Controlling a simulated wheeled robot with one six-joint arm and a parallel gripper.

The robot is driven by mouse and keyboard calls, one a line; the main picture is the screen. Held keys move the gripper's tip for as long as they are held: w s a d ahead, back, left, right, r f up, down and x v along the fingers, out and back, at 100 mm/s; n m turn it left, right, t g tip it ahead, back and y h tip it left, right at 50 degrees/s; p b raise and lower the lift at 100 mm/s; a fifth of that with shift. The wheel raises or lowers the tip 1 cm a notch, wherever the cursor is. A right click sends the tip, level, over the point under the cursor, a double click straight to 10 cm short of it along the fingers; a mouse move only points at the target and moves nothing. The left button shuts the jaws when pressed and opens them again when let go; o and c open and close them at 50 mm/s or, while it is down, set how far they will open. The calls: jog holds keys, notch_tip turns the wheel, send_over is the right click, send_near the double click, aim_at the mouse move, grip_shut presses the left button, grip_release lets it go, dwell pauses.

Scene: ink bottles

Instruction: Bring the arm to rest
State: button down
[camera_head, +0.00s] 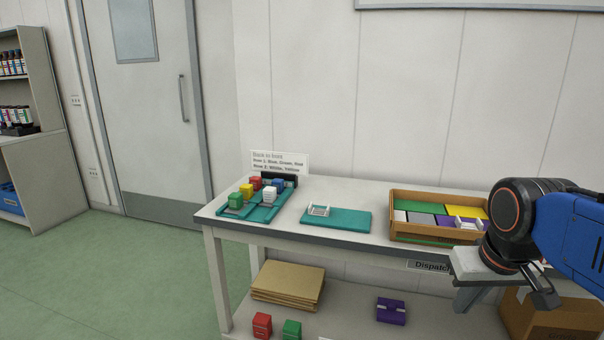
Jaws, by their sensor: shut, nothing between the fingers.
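My arm reaches in from the right edge, with a blue link and a black wrist joint with orange rings. My gripper (503,287) hangs below the wrist, in front of the table's (350,187) right part. It is shut, with nothing seen held in it. The wrist hides part of the gripper and the right end of the table.
A teal rack (262,213) holds several coloured bottles beside a sign (279,162). A teal plate (352,220) bears a small white piece. A divided wooden box (418,234) is close left of my wrist.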

jog(key=s+a+f+t, duration=0.1)
jog(key=s+f, duration=0.4)
jog(key=f, duration=0.1)
jog(key=shift+s+a+n, duration=0.3)
jog(key=shift+s+a, duration=0.05)
jog(key=shift+s, duration=0.05)
